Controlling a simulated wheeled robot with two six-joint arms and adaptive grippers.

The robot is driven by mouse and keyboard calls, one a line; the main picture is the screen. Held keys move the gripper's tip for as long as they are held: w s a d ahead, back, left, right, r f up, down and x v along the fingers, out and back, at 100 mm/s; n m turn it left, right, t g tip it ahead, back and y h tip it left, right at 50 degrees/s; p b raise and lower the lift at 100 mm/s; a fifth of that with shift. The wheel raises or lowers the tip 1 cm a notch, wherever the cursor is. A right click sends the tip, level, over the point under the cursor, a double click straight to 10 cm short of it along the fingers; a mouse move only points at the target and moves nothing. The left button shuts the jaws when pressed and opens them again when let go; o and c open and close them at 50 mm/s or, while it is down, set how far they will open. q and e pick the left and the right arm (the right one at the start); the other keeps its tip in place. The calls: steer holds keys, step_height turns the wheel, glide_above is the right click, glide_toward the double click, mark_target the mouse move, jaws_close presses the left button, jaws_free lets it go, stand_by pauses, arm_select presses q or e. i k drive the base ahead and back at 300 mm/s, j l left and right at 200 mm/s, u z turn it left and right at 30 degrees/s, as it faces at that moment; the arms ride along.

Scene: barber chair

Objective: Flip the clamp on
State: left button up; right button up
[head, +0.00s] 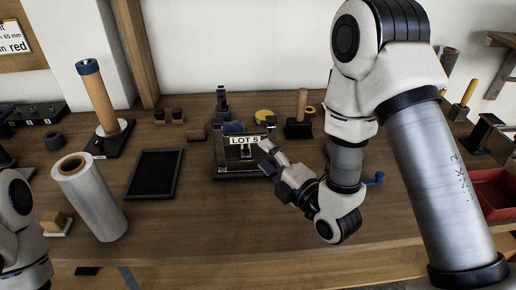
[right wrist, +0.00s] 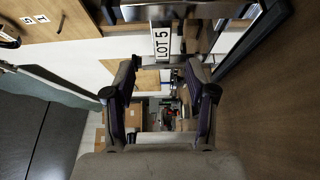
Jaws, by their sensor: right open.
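A dark fixture (head: 232,173) with a white "LOT 5" label (head: 245,141) stands mid-table. The label also shows in the right wrist view (right wrist: 161,40), just beyond my fingertips. A dark upright part (head: 222,101) rises behind the fixture; I cannot tell whether it is the clamp, or how the clamp is set. My right gripper (head: 266,158) is at the fixture's right front, close to the label. In the right wrist view its fingers (right wrist: 162,66) are apart with nothing clearly between them. My left gripper is out of view; only part of my left arm shows.
A black tray (head: 153,174) lies left of the fixture. A film roll (head: 90,197) and an orange-brown roll on a stand (head: 98,98) are farther left. A wooden-handled tool (head: 301,104) stands behind right. A red bin (head: 492,192) is far right.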

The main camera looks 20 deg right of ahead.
mark_target(246, 150)
steer(key=k+l, duration=0.2)
steer(key=k, duration=0.3)
steer(key=k+l, duration=0.2)
steer(key=k, duration=0.25)
